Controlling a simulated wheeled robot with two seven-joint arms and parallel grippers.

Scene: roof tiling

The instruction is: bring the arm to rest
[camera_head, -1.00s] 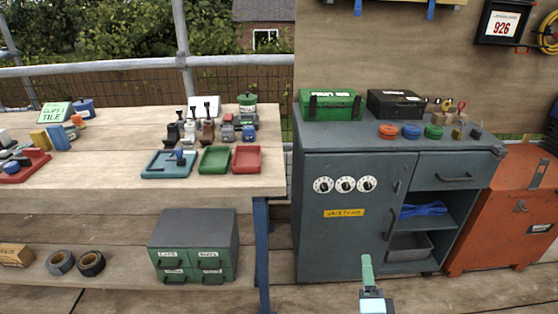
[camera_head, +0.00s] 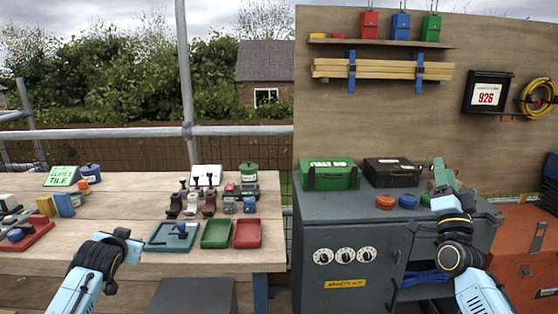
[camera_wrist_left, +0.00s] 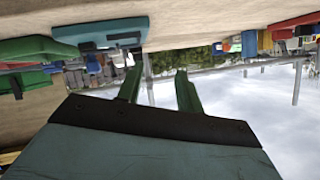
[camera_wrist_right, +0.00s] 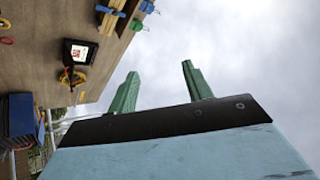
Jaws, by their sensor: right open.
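My right gripper (camera_head: 443,176) is raised in front of the grey cabinet's top right part, with its green fingers pointing up. In the right wrist view its two fingers (camera_wrist_right: 160,88) stand apart against the sky, with nothing between them. My left arm comes in at the lower left of the head view, in front of the bench. In the left wrist view my left gripper (camera_wrist_left: 159,88) has its green fingers apart and empty. Its fingers are hard to make out in the head view.
The wooden bench (camera_head: 120,262) holds blue, green and red trays. The grey cabinet (camera_head: 385,240) carries a green first aid box (camera_head: 330,176), a black case (camera_head: 391,171) and coloured discs. An orange chest (camera_head: 515,245) stands at right. A board with a shelf (camera_head: 380,42) rises behind.

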